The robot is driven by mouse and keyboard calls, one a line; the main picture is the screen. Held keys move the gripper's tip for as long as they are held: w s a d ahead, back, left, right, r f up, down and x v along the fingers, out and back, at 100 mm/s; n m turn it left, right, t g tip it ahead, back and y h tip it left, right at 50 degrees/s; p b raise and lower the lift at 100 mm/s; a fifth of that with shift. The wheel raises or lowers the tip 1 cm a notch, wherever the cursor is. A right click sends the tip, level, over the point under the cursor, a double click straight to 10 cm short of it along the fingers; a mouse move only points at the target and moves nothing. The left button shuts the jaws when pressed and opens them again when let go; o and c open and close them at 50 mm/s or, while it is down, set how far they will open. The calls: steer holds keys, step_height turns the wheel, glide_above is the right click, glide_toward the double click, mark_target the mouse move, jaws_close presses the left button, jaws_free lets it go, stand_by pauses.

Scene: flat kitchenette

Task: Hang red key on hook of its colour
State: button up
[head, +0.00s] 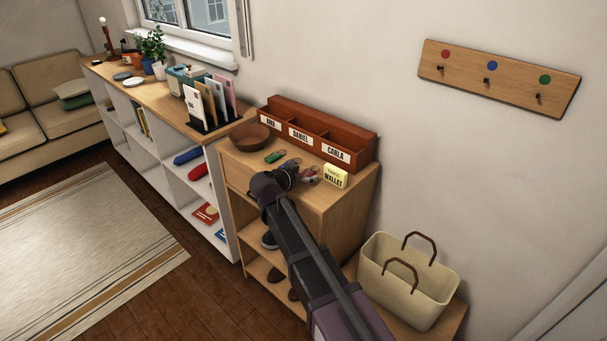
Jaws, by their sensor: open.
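A small red item that looks like the red key (311,174) lies on top of the wooden cabinet, just right of my gripper (294,173). My gripper is open and low over the cabinet top; its fingers are small and partly hidden by its own body, and I cannot tell whether they touch the key. A wooden hook board (464,72) is on the wall at upper right. It has three dark hooks under red, blue and green dots. The hook under the red dot (441,68) is leftmost and looks empty.
A green key (274,157) lies left of my gripper, near a brown bowl (250,137). A yellow wallet note (335,177) stands at right. A name-labelled red-brown organiser (341,139) lines the cabinet's back. A cream basket (408,282) stands below the board. The wall between is clear.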

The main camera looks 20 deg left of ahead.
steer(key=shift+s, duration=0.15)
steer(key=p+v, duration=0.5)
steer(key=v, duration=0.8)
steer(key=shift+s+r+p, duration=0.2)
steer(key=shift+r+p, duration=0.05)
steer(key=shift+p, duration=0.05)
stand_by(0.4)
steer(key=w+d+g, duration=0.1)
steer(key=d, duration=0.3)
steer(key=w+d+f+g+h+p, duration=0.1)
steer(key=d, duration=0.3)
steer(key=w+d+g+p, duration=0.1)
steer(key=d, duration=0.3)
steer(key=shift+w+d+f, duration=0.25)
steer(key=shift+w+f, duration=0.05)
steer(key=shift+w, duration=0.05)
steer(key=s+d+n+g+y+p, duration=0.1)
steer(key=s+d+g+p, duration=0.1)
steer(key=d, duration=0.9)
steer(key=s+d+n+g+y+p, duration=0.1)
steer(key=s+d+g+y+p, duration=0.1)
steer(key=d, duration=0.9)
steer(key=s+d+n+g+y+p, duration=0.1)
steer(key=s+d+g+y+p, duration=0.1)
steer(key=d, duration=1)
steer(key=shift+s+f+g+p, duration=0.3)
steer(key=shift+s+g+p, duration=0.35)
steer(key=shift+s+g, duration=0.95)
